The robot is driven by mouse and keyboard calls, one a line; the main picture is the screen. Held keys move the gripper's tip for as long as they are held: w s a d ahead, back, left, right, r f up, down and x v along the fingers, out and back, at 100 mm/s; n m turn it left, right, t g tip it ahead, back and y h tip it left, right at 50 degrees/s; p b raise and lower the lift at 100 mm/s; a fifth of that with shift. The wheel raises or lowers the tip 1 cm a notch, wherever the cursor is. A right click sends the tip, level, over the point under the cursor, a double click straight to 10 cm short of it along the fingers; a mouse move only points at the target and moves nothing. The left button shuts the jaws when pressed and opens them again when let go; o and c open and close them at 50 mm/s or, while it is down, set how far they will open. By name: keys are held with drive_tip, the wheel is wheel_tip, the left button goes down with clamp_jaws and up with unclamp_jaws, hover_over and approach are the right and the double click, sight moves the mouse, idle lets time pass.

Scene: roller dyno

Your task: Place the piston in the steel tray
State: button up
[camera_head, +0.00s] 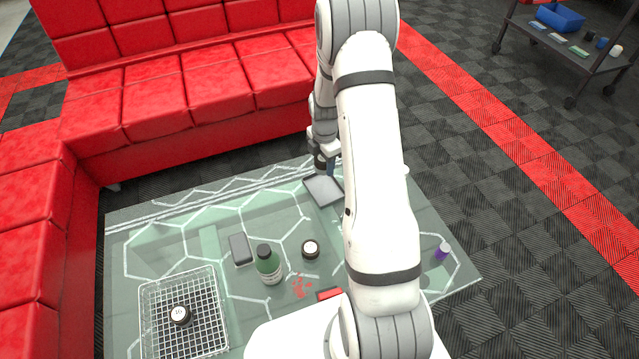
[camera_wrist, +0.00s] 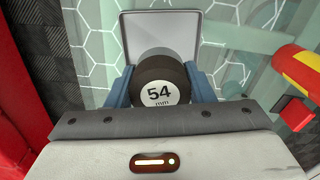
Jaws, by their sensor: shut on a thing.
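My gripper (camera_wrist: 160,84) is shut on a dark round piston, its blue fingers on either side. The piston (camera_wrist: 160,88) has a white label on its end reading "54 mm". The steel tray (camera_wrist: 160,22) is a shallow grey square with a raised rim, just beyond the piston in the wrist view. In the head view, my gripper (camera_head: 322,158) is at the far edge of the glass table, by the tray (camera_head: 324,191). The piston is small and dark there, and I cannot tell its height above the tray.
A wire basket (camera_head: 222,300) holds a labelled dark round piece (camera_head: 180,315). Another dark round piece (camera_head: 311,248), a green bottle (camera_head: 268,264), a grey case (camera_head: 240,248) and a purple can (camera_head: 442,250) stand on the table. A red sofa (camera_head: 200,85) borders it behind.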

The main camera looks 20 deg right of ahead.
sight(324, 189)
drive_tip(key=shift+s+f, duration=0.1)
drive_tip(key=shift+f, duration=0.2)
wheel_tip(324, 189, down, 9)
drive_tip(key=shift+f+b, duration=0.15)
drive_tip(key=shift+b, duration=0.75)
drive_tip(key=shift+f, duration=0.15)
drive_tip(key=o, duration=1)
